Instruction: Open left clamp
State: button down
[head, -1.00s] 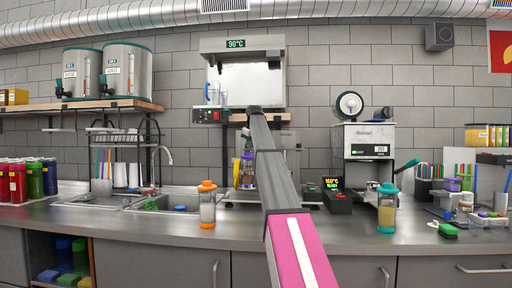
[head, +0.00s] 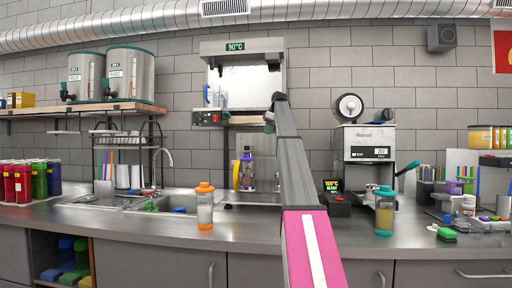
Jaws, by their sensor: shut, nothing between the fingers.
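My arm rises from the bottom centre, its pink and grey links crossing the middle of the head view. My gripper cannot be made out; the far end of the arm is hidden behind the nearer links. A black box (head: 337,204) with a red button and a lit display (head: 333,185) reading 160 °C stands on the counter just right of the arm. The left clamp cannot be made out. What stands directly behind the arm on the counter is hidden.
An orange-lidded cup (head: 205,207) stands left of the arm. A teal-lidded cup (head: 385,212) and a silver machine (head: 364,143) stand to the right. The front counter (head: 240,228) is largely clear.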

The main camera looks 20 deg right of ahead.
aim_at(248, 149)
jog(key=w+a+f, duration=0.5)
jog(key=a+f, duration=0.1)
jog(key=f, duration=0.3)
jog(key=shift+f, duration=0.15)
jog(key=shift+s+a, duration=0.1)
dwell(0.4)
jog(key=shift+a+m, duration=0.2)
jog(key=shift+m, duration=0.5)
